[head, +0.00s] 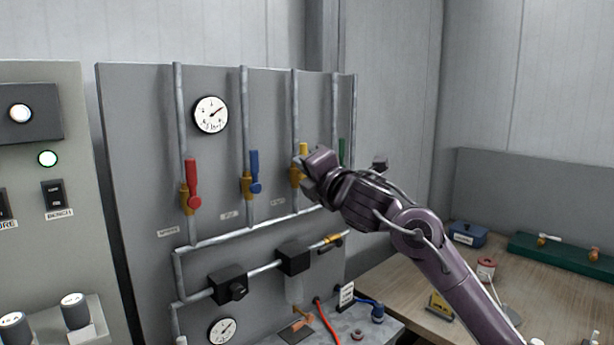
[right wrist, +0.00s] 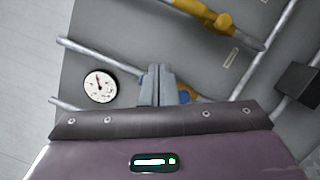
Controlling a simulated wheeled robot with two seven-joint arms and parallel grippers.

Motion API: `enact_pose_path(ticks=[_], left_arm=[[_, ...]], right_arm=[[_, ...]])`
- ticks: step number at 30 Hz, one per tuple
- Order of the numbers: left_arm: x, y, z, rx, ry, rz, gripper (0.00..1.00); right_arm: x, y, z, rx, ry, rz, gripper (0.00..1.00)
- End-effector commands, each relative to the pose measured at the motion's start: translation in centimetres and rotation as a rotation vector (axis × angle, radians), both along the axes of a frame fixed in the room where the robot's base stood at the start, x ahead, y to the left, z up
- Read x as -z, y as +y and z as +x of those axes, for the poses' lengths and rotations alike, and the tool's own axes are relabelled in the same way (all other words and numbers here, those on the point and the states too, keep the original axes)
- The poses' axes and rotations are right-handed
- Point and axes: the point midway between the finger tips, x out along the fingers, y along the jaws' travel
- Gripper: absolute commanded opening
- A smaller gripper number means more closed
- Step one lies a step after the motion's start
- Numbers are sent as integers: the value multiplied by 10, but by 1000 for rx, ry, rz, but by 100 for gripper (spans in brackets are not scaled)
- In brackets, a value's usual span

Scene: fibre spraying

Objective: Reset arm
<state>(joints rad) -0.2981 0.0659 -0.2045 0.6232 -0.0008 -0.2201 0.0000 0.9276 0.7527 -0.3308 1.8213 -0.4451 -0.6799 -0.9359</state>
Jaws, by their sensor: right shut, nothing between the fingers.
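My right arm comes in from the lower right in the head view. Its gripper (head: 312,168) is in front of the yellow-handled valve (head: 304,149) and hides part of it. In the right wrist view, the gripper's two fingers (right wrist: 158,84) are together with nothing between them. A blue handle (right wrist: 185,95) shows partly behind the fingers, and a yellow valve (right wrist: 212,18) is at the top. I cannot tell from the views whether the gripper touches the panel. My left gripper is in neither view.
The grey panel (head: 140,110) carries pipes, a red-handled valve (head: 192,182), a blue-handled valve (head: 252,173), a partly hidden green handle (head: 342,151) and a gauge (head: 211,114). A wooden table (head: 400,290) at right holds a blue box (head: 468,234) and a green rack (head: 560,254).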

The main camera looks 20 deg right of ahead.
Motion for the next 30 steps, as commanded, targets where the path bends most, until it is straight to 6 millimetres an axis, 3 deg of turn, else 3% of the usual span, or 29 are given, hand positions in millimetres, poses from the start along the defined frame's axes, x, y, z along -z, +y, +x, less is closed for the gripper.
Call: enact_pose_path(ticks=[6, 20, 23, 25, 30], left_arm=[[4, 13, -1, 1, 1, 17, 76], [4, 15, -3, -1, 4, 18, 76], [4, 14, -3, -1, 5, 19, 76], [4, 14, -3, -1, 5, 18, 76], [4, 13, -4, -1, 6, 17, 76]], right_arm=[[0, -2, -10, 3, 1, 0, 0], [3, 0, -9, 1, 6, 5, 0], [25, 7, -9, -2, 43, 51, 0], [58, 17, -10, 0, 101, 125, 0], [169, 44, -32, 52, 315, 423, 0]])
